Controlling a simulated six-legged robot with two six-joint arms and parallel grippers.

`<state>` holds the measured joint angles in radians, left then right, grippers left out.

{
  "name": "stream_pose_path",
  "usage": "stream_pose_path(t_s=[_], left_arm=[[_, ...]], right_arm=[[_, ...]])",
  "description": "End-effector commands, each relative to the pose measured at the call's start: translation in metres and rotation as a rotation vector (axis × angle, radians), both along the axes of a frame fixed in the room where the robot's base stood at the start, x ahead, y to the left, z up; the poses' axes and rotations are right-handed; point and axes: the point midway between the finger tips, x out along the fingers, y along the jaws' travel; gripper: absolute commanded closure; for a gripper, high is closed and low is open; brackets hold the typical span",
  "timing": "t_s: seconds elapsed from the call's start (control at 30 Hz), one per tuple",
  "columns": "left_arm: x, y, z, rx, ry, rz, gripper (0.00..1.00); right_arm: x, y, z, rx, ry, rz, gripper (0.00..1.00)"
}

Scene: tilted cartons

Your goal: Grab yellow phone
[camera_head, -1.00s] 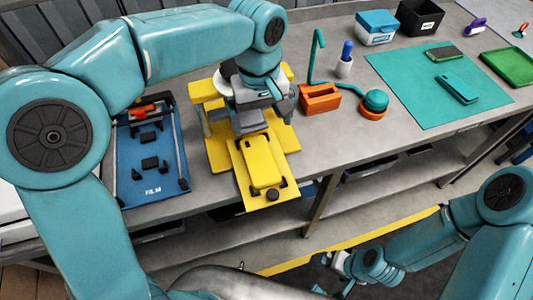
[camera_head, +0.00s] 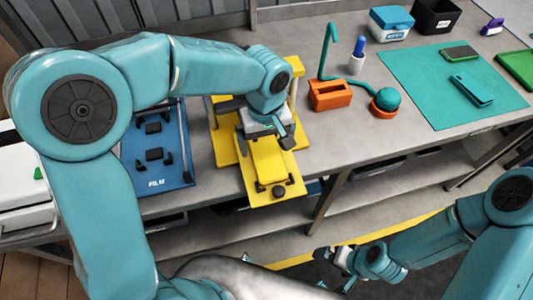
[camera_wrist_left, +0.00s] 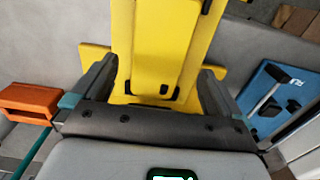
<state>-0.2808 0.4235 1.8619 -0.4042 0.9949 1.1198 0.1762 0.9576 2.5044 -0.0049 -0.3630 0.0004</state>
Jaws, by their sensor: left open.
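The yellow phone (camera_head: 268,172) lies on the sloping plate of a yellow stand (camera_head: 282,192), held near the stand's dark end clips and round black knob. My left gripper (camera_head: 266,142) is over the upper part of the phone and hides it there. In the left wrist view the phone (camera_wrist_left: 160,45) runs up the middle, and the open fingers of the gripper (camera_wrist_left: 155,85) are on either side of its line. I cannot tell whether they touch it. My right gripper (camera_head: 336,264) hangs low, away from the bench; its jaws are too small to judge.
A blue FILM tray (camera_head: 180,170) with black clips lies left of the stand. An orange block (camera_head: 329,95) and a teal ball on an orange base (camera_head: 386,102) stand to its right. A teal mat (camera_head: 420,95) with two phones lies farther right.

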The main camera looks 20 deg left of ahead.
Motion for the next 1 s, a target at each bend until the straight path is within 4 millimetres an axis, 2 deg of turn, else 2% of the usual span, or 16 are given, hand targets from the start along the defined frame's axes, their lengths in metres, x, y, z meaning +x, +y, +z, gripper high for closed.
stream_pose_path(t_s=[0.2,0.5,0.7,0.73,0.77,1.0], left_arm=[[0.000,-0.001,-0.034,0.002,0.005,0.000,0.00],[0.001,-0.001,-0.039,-0.001,0.002,0.001,0.00],[0.001,-0.001,-0.039,-0.001,0.002,0.001,0.61],[0.001,-0.001,-0.039,-0.001,0.002,0.000,0.61],[0.001,-0.001,-0.039,-0.001,0.001,0.001,0.67],[0.001,-0.001,-0.039,0.000,0.002,0.000,0.67]], right_arm=[[0.000,0.000,0.006,0.000,0.000,0.000,0.00],[0.000,0.000,0.006,0.000,0.000,0.000,0.00],[0.000,0.000,0.006,0.000,0.000,0.000,0.00],[0.000,0.000,0.006,0.000,0.000,0.000,0.00],[0.000,0.000,0.006,0.000,0.000,0.000,0.00],[0.000,0.000,0.005,0.000,0.000,0.000,0.00]])
